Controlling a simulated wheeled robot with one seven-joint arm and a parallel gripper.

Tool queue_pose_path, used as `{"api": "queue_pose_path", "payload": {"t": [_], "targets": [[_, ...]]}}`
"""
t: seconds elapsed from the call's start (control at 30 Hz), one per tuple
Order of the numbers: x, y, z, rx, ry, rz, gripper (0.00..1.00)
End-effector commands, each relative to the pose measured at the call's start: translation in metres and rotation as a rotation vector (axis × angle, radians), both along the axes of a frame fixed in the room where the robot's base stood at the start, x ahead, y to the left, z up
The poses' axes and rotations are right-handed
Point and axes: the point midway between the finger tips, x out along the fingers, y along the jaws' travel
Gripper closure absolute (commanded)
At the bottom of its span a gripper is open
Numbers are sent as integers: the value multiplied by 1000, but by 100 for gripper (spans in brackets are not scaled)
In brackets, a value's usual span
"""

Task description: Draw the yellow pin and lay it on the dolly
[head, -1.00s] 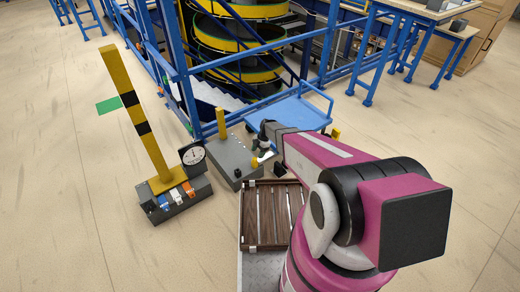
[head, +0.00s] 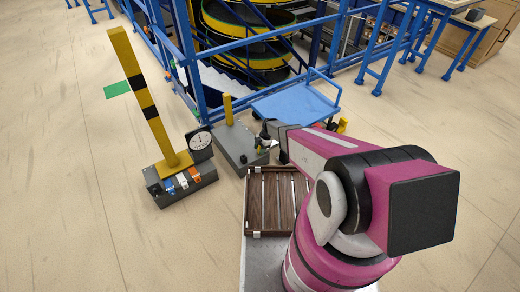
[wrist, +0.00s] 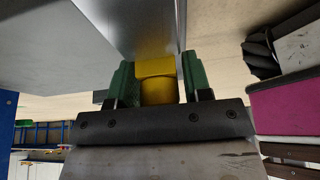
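The yellow pin (wrist: 156,90) shows in the wrist view as a short yellow shaft with a wider block above it. My gripper (wrist: 157,76) has its green-padded fingers on both sides of the pin and looks shut on it. A large grey metal face hides what lies beyond. In the head view my gripper (head: 263,142) is low at the right side of the grey box (head: 232,142), and the pin cannot be made out clearly there. The blue dolly (head: 290,106), a flat platform with a tube handle, stands just behind the gripper, with nothing seen on it.
A yellow post with black bands (head: 145,100) and a dial gauge (head: 200,141) stand on a base at left. A slatted brown tray (head: 272,215) lies in front of the box. Blue framing (head: 190,60) surrounds the spiral conveyor (head: 245,35) behind. Open floor lies left.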

Motion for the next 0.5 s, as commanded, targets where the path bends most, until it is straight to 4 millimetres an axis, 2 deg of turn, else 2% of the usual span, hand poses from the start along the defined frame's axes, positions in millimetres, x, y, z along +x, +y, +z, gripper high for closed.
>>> {"api": "queue_pose_path", "payload": {"t": [0.03,0.1,0.17,0.2,0.27,0.5], "targets": [[0,0,0,0,0,0,71],[0,0,0,0,0,0,91],[0,0,0,0,0,0,91],[0,0,0,0,0,0,58],[0,0,0,0,0,0,39],[0,0,0,0,0,0,39]]}}
